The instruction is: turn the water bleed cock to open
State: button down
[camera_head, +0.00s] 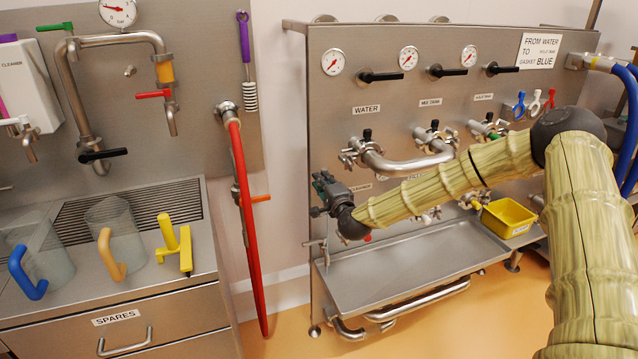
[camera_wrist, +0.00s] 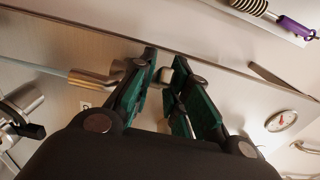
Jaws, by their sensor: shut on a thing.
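My gripper (camera_head: 322,190) is at the left side of the steel panel, below the WATER label and the water connection (camera_head: 364,150). In the wrist view its green-padded fingers (camera_wrist: 164,78) are closed around a small pale metal piece (camera_wrist: 165,74), which looks like the handle of the water bleed cock. A brass-coloured fitting (camera_wrist: 97,76) lies just left of the fingers there. In the head view the gripper and wrist hide the held piece, so its turn angle cannot be told.
A black-handled valve (camera_wrist: 32,130) is left in the wrist view. Steel drip tray (camera_head: 425,270) lies below the arm; a yellow bin (camera_head: 508,217) stands right. A red hose (camera_head: 247,220) hangs left of the panel. Gauges (camera_head: 333,62) and black levers (camera_head: 381,76) line its top.

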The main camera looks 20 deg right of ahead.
jog(key=shift+s+d+f, duration=0.1)
jog(key=shift+s+d, duration=0.05)
jog(key=shift+d, duration=0.3)
jog(key=shift+s+d+f, duration=0.1)
jog(key=shift+s+d, duration=0.05)
jog(key=shift+d, duration=0.4)
jog(key=shift+d+r+b, duration=0.1)
jog(key=shift+d+b, duration=0.3)
jog(key=shift+d, duration=0.35)
jog(key=c, duration=1.5)
grip_release()
jog(key=shift+d, duration=0.1)
jog(key=shift+s+p, duration=0.45)
jog(key=shift+s, duration=4.05)
